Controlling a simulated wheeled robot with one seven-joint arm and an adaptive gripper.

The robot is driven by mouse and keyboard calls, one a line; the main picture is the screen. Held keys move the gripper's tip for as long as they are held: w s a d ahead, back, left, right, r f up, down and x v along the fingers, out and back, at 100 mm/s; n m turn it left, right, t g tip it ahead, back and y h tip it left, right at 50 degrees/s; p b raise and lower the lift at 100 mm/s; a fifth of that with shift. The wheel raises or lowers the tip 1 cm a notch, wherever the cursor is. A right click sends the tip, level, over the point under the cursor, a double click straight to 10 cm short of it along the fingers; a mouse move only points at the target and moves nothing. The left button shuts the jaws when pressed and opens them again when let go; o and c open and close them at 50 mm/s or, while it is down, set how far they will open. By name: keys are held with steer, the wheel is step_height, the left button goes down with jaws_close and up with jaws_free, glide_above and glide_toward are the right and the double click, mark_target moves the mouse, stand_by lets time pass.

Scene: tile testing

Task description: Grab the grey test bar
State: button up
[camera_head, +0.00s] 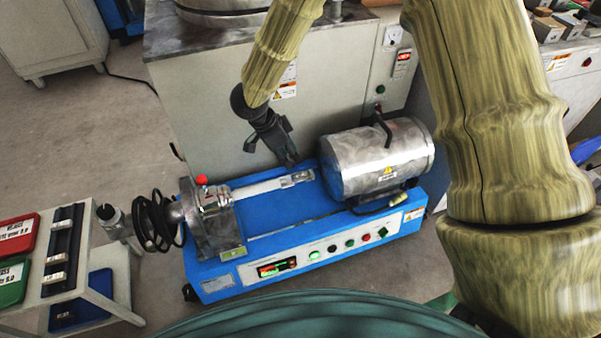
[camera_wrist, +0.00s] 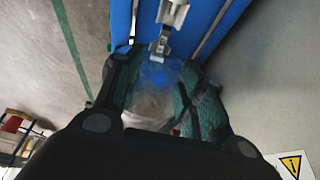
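A blue testing machine (camera_head: 315,240) stands on the floor. A pale grey bar (camera_head: 258,188) lies along its bed, running from the left clamp head (camera_head: 212,215) to a small metal end piece (camera_head: 297,179); I cannot tell for sure that it is the test bar. My gripper (camera_head: 272,152) is above the bed's back edge, close to that end piece, pointing down. In the wrist view, my gripper (camera_wrist: 158,95) has its fingers apart, with a silver metal piece (camera_wrist: 172,12) beyond the tips. A blurred pale patch between the fingers is unclear. I see no bar gripped.
A large steel cylinder (camera_head: 375,160) with a black handle sits on the machine's right end. A grey cabinet (camera_head: 220,105) stands behind. A side table (camera_head: 115,275) at left holds red and green trays and a dark rack with small metal pieces.

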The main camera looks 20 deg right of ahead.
steer(key=b, duration=0.2)
glide_above(301, 176)
steer(key=a, duration=0.2)
step_height(301, 176, down, 5)
steer(key=shift+d+f, duration=0.1)
steer(key=f+b, duration=0.2)
steer(key=f, duration=0.1)
steer(key=f+b, duration=0.1)
steer(key=shift+w+d+f, duration=0.1)
steer(key=shift+d+f, duration=0.05)
steer(key=shift+d, duration=0.15)
steer(key=shift+d+f+b, duration=0.3)
steer(key=shift+f+b, duration=0.1)
steer(key=shift+f, duration=0.05)
steer(key=shift+r, duration=0.1)
jaws_close()
